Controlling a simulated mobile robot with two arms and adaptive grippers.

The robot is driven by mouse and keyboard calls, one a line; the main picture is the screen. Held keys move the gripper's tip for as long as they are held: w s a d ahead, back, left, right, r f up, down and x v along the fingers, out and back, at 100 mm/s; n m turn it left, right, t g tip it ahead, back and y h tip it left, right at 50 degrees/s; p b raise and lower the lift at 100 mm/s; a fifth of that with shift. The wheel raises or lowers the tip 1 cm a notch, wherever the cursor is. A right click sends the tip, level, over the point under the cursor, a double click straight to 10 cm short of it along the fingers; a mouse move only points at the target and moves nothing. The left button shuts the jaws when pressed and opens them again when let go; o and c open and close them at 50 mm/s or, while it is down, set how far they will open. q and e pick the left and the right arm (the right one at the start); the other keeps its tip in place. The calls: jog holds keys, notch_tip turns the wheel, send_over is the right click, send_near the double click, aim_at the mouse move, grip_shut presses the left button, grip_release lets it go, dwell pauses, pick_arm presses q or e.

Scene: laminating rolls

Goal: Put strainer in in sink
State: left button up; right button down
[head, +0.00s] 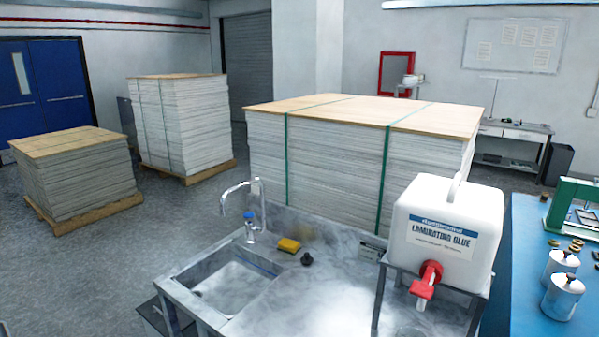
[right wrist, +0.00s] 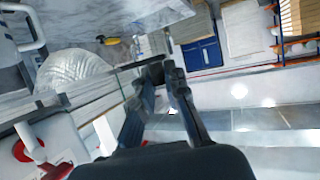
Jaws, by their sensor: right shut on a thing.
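The grey metal sink (head: 236,287) is set in the left of the counter, and its basin looks empty. A small black knob-like piece (head: 307,259) sits on the counter right of the sponge; I cannot tell whether it is the strainer. Neither gripper shows in the head view.
A faucet (head: 253,210) stands behind the basin, with a yellow sponge (head: 289,245) to its right. A white glue jug (head: 446,225) with a red tap is on a stand at the right. A large board stack (head: 340,160) stands behind the counter. A blue table (head: 530,240) is far right.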

pick_arm(q)
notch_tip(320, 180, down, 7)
jog(key=b, duration=0.5)
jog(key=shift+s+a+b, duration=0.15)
jog(key=shift+b, duration=0.15)
pick_arm(e)
jog(key=d+m+t+h, duration=0.2)
jog(key=d+m+h, duration=0.5)
jog(key=d, duration=0.4)
jog(key=shift+s+d+f+h, duration=0.2)
jog(key=shift+f+h, duration=0.15)
jog(key=shift+h, duration=0.05)
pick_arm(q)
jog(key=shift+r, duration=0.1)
